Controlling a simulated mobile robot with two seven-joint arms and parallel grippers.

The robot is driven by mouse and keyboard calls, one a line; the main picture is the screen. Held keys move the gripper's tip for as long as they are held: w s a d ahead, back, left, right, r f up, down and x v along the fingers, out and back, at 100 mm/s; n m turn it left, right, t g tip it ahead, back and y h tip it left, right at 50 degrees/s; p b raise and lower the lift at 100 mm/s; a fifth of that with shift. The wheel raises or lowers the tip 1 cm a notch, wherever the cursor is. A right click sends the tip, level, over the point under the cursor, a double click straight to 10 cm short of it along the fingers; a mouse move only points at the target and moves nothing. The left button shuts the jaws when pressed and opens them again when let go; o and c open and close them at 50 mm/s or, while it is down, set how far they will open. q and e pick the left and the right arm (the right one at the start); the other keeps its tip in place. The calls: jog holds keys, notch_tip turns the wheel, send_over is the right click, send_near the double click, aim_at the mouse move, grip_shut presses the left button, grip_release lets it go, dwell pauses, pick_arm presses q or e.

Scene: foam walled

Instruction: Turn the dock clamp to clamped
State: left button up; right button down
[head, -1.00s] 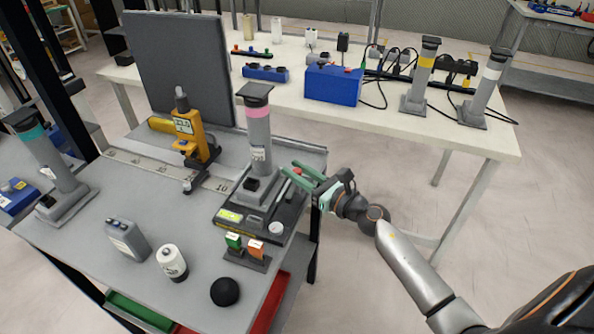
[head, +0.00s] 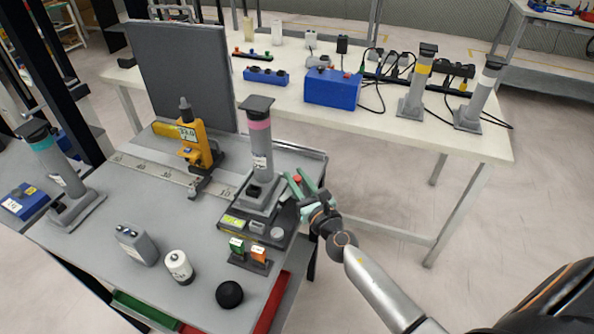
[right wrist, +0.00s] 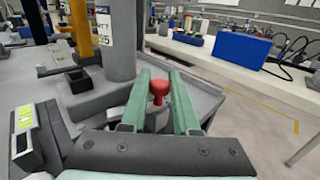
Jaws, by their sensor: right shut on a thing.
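The dock is a dark base (head: 232,224) at the right edge of the grey table, with a grey pink-banded column (head: 261,160) standing upright in it. The dock clamp's red knob (right wrist: 158,88) shows in the right wrist view at the column's right side, and small in the head view (head: 298,179). My right gripper (head: 294,181) has its green fingers (right wrist: 158,98) on both sides of the knob's lever and is shut on it. The lever below the knob is mostly hidden by the fingers. My left gripper is not in view.
A yellow instrument (head: 197,145) stands behind the dock, left of the column. A white table (head: 420,135) stands behind, with floor between.

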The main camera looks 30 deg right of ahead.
jog(key=m+h, duration=0.2)
jog(key=h, duration=0.1)
jog(key=shift+m+g+h, duration=0.3)
jog(key=shift+h, duration=0.1)
jog(key=shift+m+g+h, duration=0.5)
jog(key=shift+m+h, duration=0.5)
jog(key=shift+h, duration=0.6)
jog(key=c, duration=0.7)
grip_release()
